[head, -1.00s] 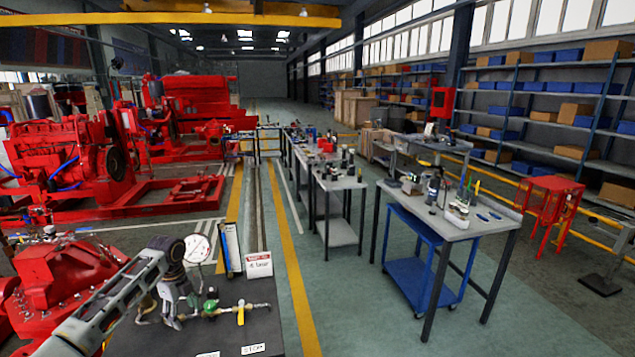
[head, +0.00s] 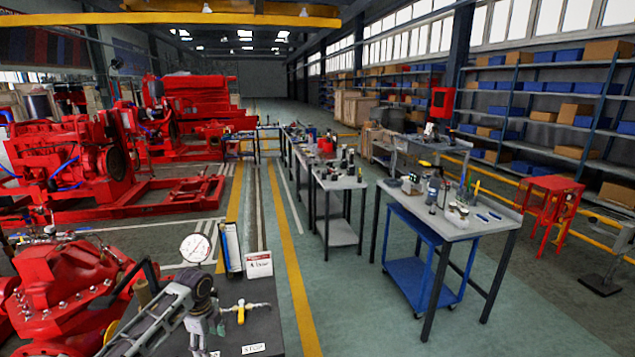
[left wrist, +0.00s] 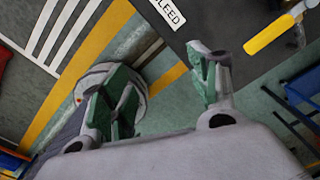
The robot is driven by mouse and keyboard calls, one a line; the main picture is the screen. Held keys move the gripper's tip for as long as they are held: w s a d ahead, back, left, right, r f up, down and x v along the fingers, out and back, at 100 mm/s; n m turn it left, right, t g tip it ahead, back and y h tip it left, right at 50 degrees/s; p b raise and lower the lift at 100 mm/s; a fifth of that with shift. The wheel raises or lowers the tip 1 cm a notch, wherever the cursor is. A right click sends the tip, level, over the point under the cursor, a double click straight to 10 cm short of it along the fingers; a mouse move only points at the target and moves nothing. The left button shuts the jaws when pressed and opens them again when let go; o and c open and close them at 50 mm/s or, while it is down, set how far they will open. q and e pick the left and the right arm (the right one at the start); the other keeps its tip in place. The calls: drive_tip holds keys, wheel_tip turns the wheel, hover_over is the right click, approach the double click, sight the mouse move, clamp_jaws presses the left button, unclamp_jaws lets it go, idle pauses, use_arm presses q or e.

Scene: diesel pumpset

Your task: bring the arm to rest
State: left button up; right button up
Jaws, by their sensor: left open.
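My left gripper (head: 208,328) is at the bottom left of the head view, over the dark bench top, with the arm coming in from the lower left. In the left wrist view its two green-padded fingers (left wrist: 160,95) stand wide apart with nothing held between them. A yellow-handled valve (head: 240,311) on the bench is just right of the gripper and apart from it. The yellow handle also shows at the top right of the left wrist view (left wrist: 272,33). My right gripper is in neither view.
A round white gauge (head: 195,248) stands behind my left gripper, near a small sign (head: 259,264). A red pump (head: 65,290) is close on the left. The green floor (head: 330,300) right of the bench is clear up to a blue trolley (head: 420,272).

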use_arm(q)
drive_tip(key=s+d+f+n+t+h, duration=0.1)
drive_tip(key=s+d+f+n, duration=0.2)
drive_tip(key=s+d, duration=0.35)
drive_tip(key=s+d+f+n, duration=0.2)
drive_tip(key=s+d+n, duration=0.2)
drive_tip(key=s+d, duration=0.3)
drive_tip(key=shift+s+a+r+n+t, duration=0.6)
drive_tip(key=shift+s+a+r+n, duration=0.65)
drive_tip(key=shift+s+n, duration=2.1)
drive_tip(key=shift+s+a+r+n+t, duration=0.7)
drive_tip(key=shift+s+r+n, duration=1.25)
drive_tip(key=shift+s, duration=2.25)
drive_tip(key=s+f+g, duration=0.2)
drive_tip(key=s+f, duration=0.1)
drive_tip(key=f, duration=3.2)
drive_tip(key=s+a+f, duration=0.2)
drive_tip(key=s+f, duration=0.7)
drive_tip(key=s, duration=0.2)
drive_tip(key=s+a+f+y, duration=0.1)
drive_tip(key=s+a+f, duration=0.1)
drive_tip(key=s+f, duration=0.7)
drive_tip(key=shift+s+a+f+g, duration=0.15)
drive_tip(key=shift+s+f+g, duration=0.2)
drive_tip(key=shift+s, duration=0.6)
